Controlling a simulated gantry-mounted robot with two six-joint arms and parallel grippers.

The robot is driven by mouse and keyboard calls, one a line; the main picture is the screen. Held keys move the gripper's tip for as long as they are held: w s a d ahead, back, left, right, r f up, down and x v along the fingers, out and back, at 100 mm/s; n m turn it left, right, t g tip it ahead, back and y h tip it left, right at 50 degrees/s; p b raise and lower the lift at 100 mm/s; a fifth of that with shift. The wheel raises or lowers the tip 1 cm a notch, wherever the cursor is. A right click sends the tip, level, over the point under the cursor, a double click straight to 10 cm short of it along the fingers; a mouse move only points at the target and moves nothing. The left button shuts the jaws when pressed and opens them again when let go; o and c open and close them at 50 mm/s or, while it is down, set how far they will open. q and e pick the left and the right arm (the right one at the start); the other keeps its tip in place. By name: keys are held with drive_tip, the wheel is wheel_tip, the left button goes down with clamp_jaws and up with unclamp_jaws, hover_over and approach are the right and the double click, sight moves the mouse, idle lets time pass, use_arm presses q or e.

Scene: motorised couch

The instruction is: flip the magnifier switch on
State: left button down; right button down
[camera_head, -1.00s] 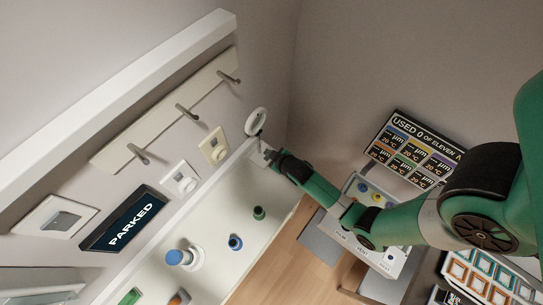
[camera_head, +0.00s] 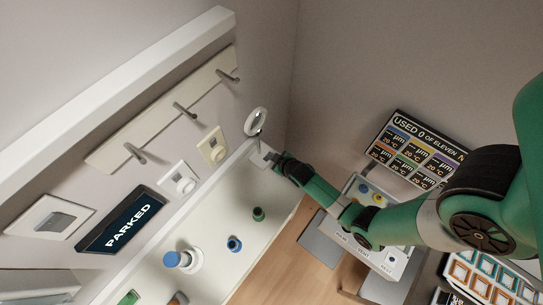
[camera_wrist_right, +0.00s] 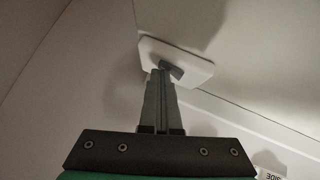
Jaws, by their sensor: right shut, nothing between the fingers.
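The magnifier (camera_head: 256,121), a pale ring, stands at the far right end of the white shelf against the wall. Below it is a small white plate (camera_head: 260,155), partly hidden by my right gripper (camera_head: 270,156). In the right wrist view a white plate (camera_wrist_right: 200,70) carries a dark grey switch lever (camera_wrist_right: 172,70). My right gripper's fingers (camera_wrist_right: 161,73) are closed together and empty, with their tips at the lever. I cannot tell whether they touch it or which way it is flipped. My left gripper is out of view.
Blue and green knobs (camera_head: 234,244) stand on the white panel (camera_head: 215,215). A button box (camera_head: 390,262) sits beneath my right arm.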

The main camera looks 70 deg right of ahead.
drive_tip(key=shift+a+f, duration=0.15)
drive_tip(key=shift+w+a, duration=0.15)
drive_tip(key=shift+a, duration=0.35)
drive_tip(key=shift+a+r, duration=0.1)
drive_tip(key=shift+r, duration=0.3)
drive_tip(key=w+r+p+v, duration=0.1)
drive_tip(key=p+v, duration=0.4)
drive_tip(key=v, duration=0.7)
drive_tip(key=shift+w+r, duration=0.3)
drive_tip(key=shift+r, duration=0.2)
